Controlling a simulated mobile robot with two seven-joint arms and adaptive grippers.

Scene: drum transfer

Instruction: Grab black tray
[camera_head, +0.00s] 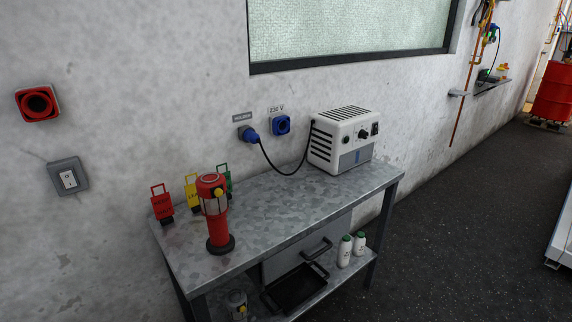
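The black tray (291,291) lies on the lower shelf of the metal workbench, below the drawer. It is shallow and dark, and a black handle bar (316,249) shows just above it, in front of the drawer face. I cannot tell whether this bar belongs to the tray or the drawer. Neither of my grippers is in view.
The workbench top (281,200) carries a red lantern (217,229), several coloured tags at its left end and a white box device (342,140) with a cable. Two white bottles (345,251) stand right of the tray. A jar-like object (236,304) stands left. Floor at right is open.

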